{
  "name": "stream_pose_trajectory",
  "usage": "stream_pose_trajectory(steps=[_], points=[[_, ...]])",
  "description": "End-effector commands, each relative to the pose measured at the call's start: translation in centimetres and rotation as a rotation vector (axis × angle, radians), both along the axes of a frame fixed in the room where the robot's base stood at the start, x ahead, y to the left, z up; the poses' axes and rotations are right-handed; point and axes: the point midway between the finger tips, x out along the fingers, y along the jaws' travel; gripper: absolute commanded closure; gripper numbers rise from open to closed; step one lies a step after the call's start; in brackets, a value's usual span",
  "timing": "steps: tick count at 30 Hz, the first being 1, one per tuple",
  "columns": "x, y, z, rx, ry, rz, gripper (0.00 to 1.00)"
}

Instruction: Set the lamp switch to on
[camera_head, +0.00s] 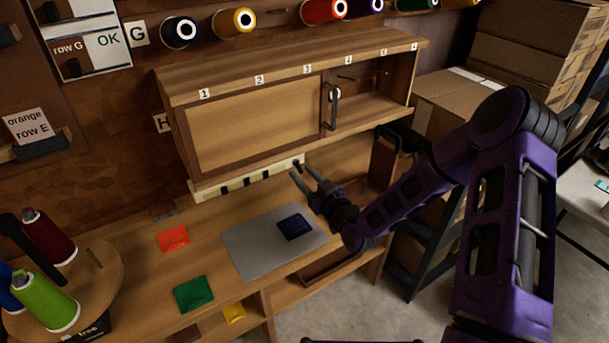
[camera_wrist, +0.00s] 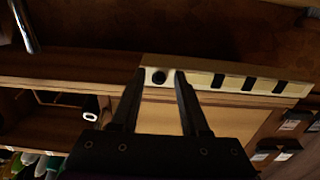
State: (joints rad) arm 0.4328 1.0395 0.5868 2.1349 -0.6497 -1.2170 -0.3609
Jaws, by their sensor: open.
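A pale strip (camera_head: 236,183) runs along the wall just under the cabinet, with several dark slots; it also shows in the wrist view (camera_wrist: 208,79). A round black knob (camera_wrist: 158,77) sits at one end of it and looks like the switch. I cannot tell its on or off position. In the head view the knob (camera_head: 297,163) is small, near the strip's right end. My gripper (camera_head: 301,170) is open and empty in front of that end. In the wrist view the knob shows between the fingertips of my gripper (camera_wrist: 160,72); contact cannot be told. No lamp is clearly identifiable.
The wooden cabinet (camera_head: 250,130) overhangs the strip. Below is a bench with a grey mat (camera_head: 255,250), a dark blue packet (camera_head: 295,227), an orange one (camera_head: 173,238) and a green one (camera_head: 193,294). A spool turntable (camera_head: 100,265) stands left; cardboard boxes (camera_head: 520,55) stand right.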

Motion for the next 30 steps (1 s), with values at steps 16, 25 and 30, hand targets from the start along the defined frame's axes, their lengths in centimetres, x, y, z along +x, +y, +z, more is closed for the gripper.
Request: stream_pose_trajectory(steps=[16,25,30], points=[[-0.03,-0.04,0.01,0.0,0.0,0.0,1.0],[-0.05,-0.07,0.28,-0.011,0.013,0.0,1.0],[-0.12,-0.11,0.85,-0.046,0.065,0.0,1.0]])
